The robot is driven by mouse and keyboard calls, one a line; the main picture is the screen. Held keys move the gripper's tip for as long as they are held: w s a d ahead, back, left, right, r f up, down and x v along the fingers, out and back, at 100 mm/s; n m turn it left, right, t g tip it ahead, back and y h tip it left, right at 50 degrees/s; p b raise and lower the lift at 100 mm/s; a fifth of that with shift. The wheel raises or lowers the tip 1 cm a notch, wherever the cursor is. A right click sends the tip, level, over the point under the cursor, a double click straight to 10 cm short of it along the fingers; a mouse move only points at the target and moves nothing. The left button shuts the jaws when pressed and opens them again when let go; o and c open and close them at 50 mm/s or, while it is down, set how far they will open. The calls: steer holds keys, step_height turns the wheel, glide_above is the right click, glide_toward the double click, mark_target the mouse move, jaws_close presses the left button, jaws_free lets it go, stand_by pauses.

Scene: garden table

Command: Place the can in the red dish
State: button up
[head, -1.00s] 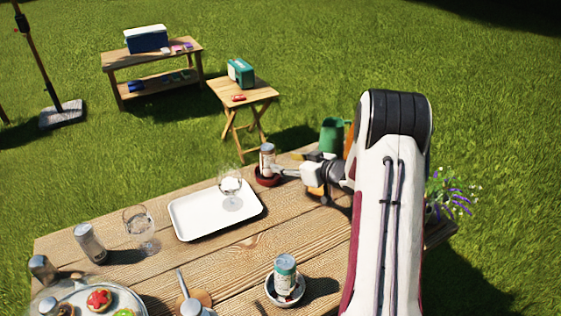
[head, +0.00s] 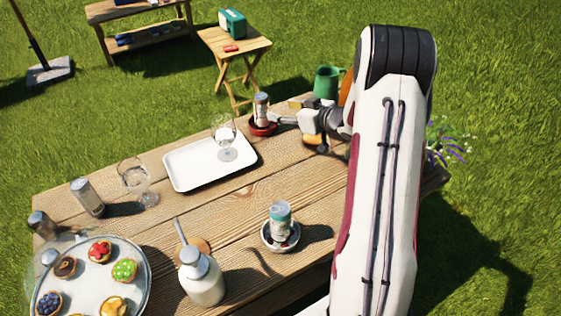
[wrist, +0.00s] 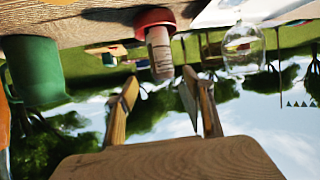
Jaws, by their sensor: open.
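A can with a pale, brownish label (head: 261,107) stands upright in the red dish (head: 263,129) at the far edge of the table. In the wrist view, which is upside down, the can (wrist: 159,50) hangs from the red dish (wrist: 155,17). My gripper (head: 284,121) is right beside the can and dish in the head view. In the wrist view my gripper (wrist: 160,88) is open and empty, its fingers apart, with the can's top near the gap between the tips. I cannot tell whether a finger touches the can.
A wine glass (head: 226,141) stands on the white tray (head: 190,176), left of the dish. A green mug (head: 327,82) is behind my gripper. A teal-topped container (head: 280,219) sits in a grey dish (head: 266,237). A pastry platter (head: 137,271) and bottle (head: 203,280) are nearer.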

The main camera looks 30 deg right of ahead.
step_height(320, 180, up, 11)
steer(key=s+a+m+h, duration=0.1)
steer(key=a+h, duration=0.1)
steer(key=h, duration=0.2)
steer(key=s+a+r+m+g+h, duration=0.25)
steer(key=s+a+r, duration=0.25)
steer(key=s+r, duration=0.3)
steer(key=s+a+g+y, duration=0.1)
steer(key=s+a, duration=0.5)
steer(key=s, duration=0.4)
steer(key=s+a+f+g+y, duration=0.1)
steer(key=s+a+g, duration=0.1)
steer(key=s+a, duration=0.4)
steer(key=s+a+f+g+y, duration=0.1)
steer(key=s+a, duration=0.5)
steer(key=s, duration=0.8)
steer(key=shift+s+a+n+g+y, duration=0.35)
steer(key=shift+s+n+g, duration=0.1)
steer(key=shift+g, duration=0.1)
